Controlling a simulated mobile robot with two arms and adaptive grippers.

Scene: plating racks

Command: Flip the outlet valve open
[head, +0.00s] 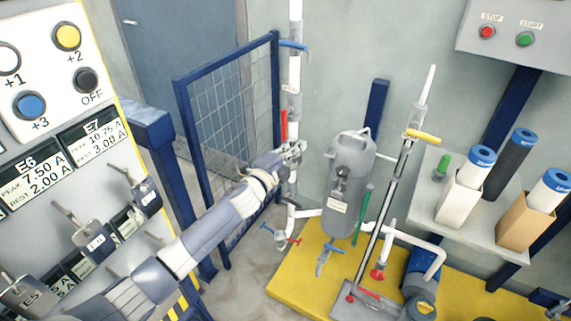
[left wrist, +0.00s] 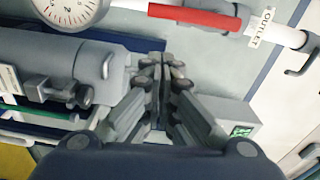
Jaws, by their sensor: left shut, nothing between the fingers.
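The outlet pipe (head: 294,105) is white and vertical in the head view, with a small label (head: 292,88). In the left wrist view the label (left wrist: 261,27) reads OUTLET. A red valve lever (head: 284,124) lies along this pipe, below the label. The lever also shows at the top of the left wrist view (left wrist: 195,15), parallel to the pipe. My left gripper (head: 298,149) is near the pipe, just below the lever in the head view. In the left wrist view its fingers (left wrist: 163,62) are together, empty and apart from the lever. My right gripper is not in view.
A grey tank (head: 347,190) stands right of the pipe on a yellow base (head: 290,283). A blue mesh gate (head: 225,130) is at left. A blue lever (head: 293,45) sits higher on the pipe. A round gauge (left wrist: 72,10) is near the red lever.

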